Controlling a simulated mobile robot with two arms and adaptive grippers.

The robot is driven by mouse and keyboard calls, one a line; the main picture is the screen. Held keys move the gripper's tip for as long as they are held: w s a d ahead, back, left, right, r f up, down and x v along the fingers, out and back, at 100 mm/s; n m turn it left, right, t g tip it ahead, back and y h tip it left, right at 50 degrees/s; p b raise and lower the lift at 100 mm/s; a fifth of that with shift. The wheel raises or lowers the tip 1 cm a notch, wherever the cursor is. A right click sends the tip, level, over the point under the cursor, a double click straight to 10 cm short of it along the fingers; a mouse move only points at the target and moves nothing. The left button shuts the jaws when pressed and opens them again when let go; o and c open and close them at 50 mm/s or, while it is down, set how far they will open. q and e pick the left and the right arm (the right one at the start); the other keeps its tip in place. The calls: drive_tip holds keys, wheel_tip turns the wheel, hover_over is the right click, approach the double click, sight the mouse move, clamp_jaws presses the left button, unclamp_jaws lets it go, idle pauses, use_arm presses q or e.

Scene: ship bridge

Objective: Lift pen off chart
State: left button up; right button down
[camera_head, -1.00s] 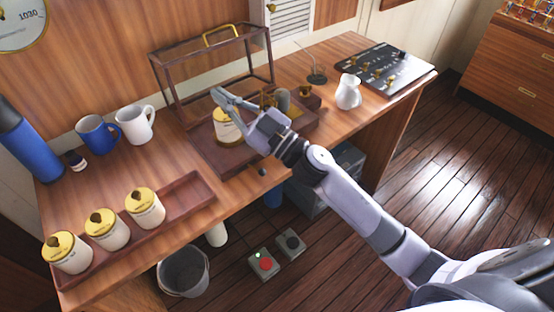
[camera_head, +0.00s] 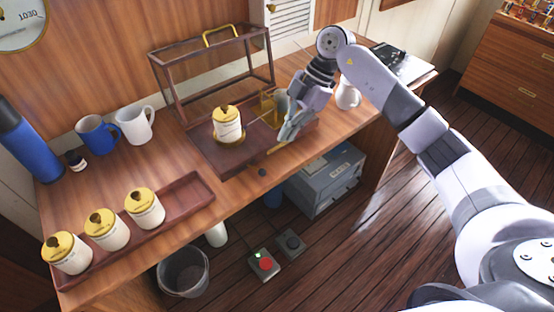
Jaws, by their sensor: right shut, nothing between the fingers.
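A white drum (camera_head: 228,128) with a brass top and knob stands on the dark wooden instrument base (camera_head: 215,157). I take its white wrap to be the chart, but I cannot make out the pen against it. Brass mechanism parts (camera_head: 268,104) stand right of the drum, partly hidden by my right gripper. A thin brass rod (camera_head: 276,149) sticks out low near the base's front edge. My right gripper (camera_head: 286,138) is shut and empty, pointing down over the right part of the base, close to the rod. I cannot tell whether they touch. My left gripper is out of view.
A framed case (camera_head: 163,75) with a brass handle stands behind the base. Mugs (camera_head: 95,136) and a blue flask (camera_head: 28,142) stand at left. A white jug (camera_head: 348,92) and a switch panel (camera_head: 415,66) are at right.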

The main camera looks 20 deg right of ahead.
sight(252, 167)
drive_tip(key=shift+s+d+h, duration=0.1)
drive_tip(key=shift+d+h, duration=0.2)
drive_tip(key=shift+d, duration=0.4)
drive_tip(key=p+x, duration=0.2)
drive_tip(key=x, duration=0.8)
drive_tip(key=shift+r, duration=0.1)
drive_tip(key=shift+s+a+m+p, duration=0.2)
drive_tip(key=shift+m+p, duration=0.2)
drive_tip(key=shift+p, duration=0.2)
drive_tip(key=shift+s, duration=0.15)
drive_tip(key=shift+s+m+p, duration=0.1)
drive_tip(key=shift+m+p, duration=0.2)
drive_tip(key=shift+p, duration=0.05)
